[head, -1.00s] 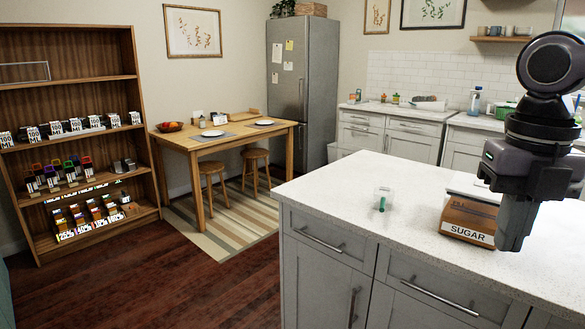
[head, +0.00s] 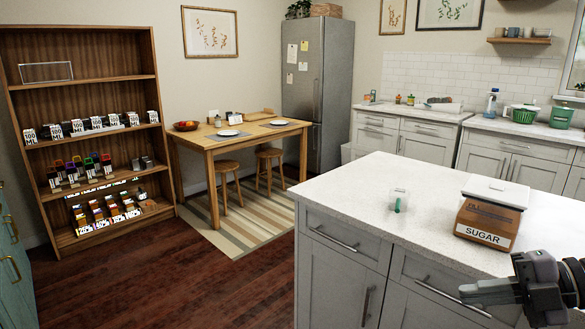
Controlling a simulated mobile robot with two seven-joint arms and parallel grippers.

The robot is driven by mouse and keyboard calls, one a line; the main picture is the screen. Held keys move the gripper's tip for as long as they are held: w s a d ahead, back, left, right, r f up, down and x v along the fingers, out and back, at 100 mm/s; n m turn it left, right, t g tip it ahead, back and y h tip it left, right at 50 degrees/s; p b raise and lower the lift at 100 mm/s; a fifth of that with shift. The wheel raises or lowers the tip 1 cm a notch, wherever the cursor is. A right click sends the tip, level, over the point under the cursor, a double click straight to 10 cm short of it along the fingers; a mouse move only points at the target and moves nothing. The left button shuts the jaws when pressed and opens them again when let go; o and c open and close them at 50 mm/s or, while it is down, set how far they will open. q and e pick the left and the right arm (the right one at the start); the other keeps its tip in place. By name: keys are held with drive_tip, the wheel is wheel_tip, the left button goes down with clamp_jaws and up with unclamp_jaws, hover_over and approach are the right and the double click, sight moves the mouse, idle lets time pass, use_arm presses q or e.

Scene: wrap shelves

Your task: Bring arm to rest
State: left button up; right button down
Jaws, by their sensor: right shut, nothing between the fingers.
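My right gripper (head: 486,292) shows at the lower right of the head view, in front of the island's drawers and below its worktop edge. Its fingers point left and are closed together, with nothing held. It is apart from the sugar box. My left gripper and left arm are not in view.
The kitchen island (head: 340,190) has a pale speckled worktop. A brown box labelled SUGAR (head: 487,220) and a small clear container with a green item (head: 398,202) stand on it. A wooden shelf (head: 75,88) holds several small goods at left. The wooden floor (head: 150,285) is clear.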

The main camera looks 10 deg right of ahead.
drive_tip(key=s+f+m+t+h, duration=0.2)
drive_tip(key=f+m+t+h, duration=0.15)
drive_tip(key=f+m, duration=0.5)
drive_tip(key=s+f+m+t+h, duration=0.25)
drive_tip(key=f+m+t, duration=0.35)
drive_tip(key=f, duration=0.4)
drive_tip(key=s+a+f+m+g+h+p, duration=0.1)
drive_tip(key=s+a+f+m+g+h, duration=0.2)
drive_tip(key=s+a+f+m+g, duration=0.2)
drive_tip(key=s+a+f+m, duration=0.3)
drive_tip(key=a+f+m, duration=0.1)
drive_tip(key=a+f, duration=0.3)
drive_tip(key=shift+s+a+f, duration=0.15)
drive_tip(key=shift+s+a, duration=0.1)
drive_tip(key=shift+a, duration=0.15)
